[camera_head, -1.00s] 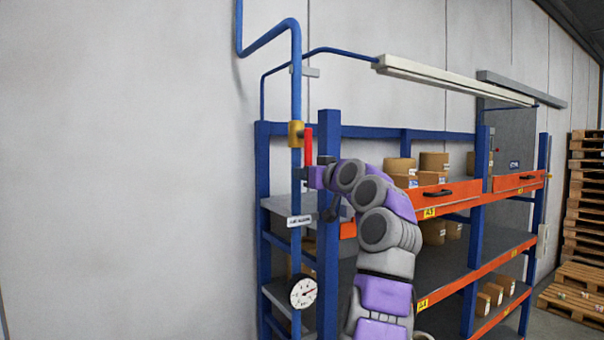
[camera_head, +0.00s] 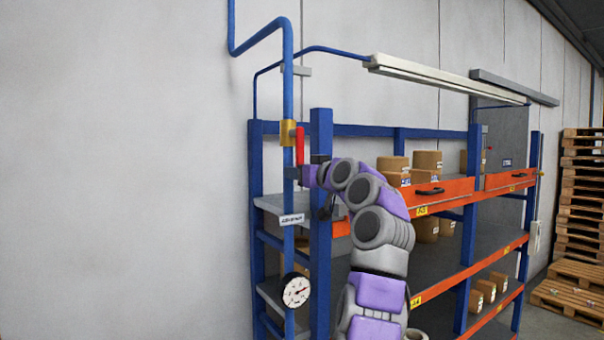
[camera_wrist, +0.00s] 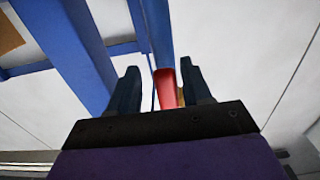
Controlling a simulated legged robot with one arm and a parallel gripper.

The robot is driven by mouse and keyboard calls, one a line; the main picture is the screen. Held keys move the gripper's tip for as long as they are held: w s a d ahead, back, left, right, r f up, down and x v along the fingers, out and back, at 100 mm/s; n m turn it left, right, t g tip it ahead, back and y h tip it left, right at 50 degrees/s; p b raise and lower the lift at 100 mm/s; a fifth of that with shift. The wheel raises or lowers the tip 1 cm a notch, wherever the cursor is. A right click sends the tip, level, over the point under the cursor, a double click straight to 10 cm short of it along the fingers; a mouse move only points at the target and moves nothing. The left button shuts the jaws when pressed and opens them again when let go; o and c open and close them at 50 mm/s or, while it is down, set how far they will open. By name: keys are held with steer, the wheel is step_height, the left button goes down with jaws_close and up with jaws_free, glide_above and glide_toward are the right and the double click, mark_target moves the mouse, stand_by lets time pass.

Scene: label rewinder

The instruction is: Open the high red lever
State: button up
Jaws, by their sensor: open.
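The red lever (camera_head: 300,146) hangs upright beside a brass valve (camera_head: 287,133) on the blue vertical pipe. In the wrist view the red lever (camera_wrist: 166,88) shows between my two dark fingers, nearer the right one. My gripper (camera_wrist: 160,85) is open, with a gap on the lever's left side. In the head view my gripper (camera_head: 300,174) is at the lever's lower end, at the end of my purple and grey arm. I cannot tell whether a finger touches the lever.
A blue rack post (camera_head: 321,230) stands close to the right of the lever. A pressure gauge (camera_head: 296,290) and a white label (camera_head: 292,219) are lower on the pipe. Orange-beamed shelves with boxes (camera_head: 393,170) extend right. The wall on the left is clear.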

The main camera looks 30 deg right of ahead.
steer(key=s+b, duration=0.4)
steer(key=s, duration=1.3)
steer(key=shift+s+d+b, duration=0.15)
steer(key=shift+d+b, duration=0.25)
steer(key=shift+d, duration=0.05)
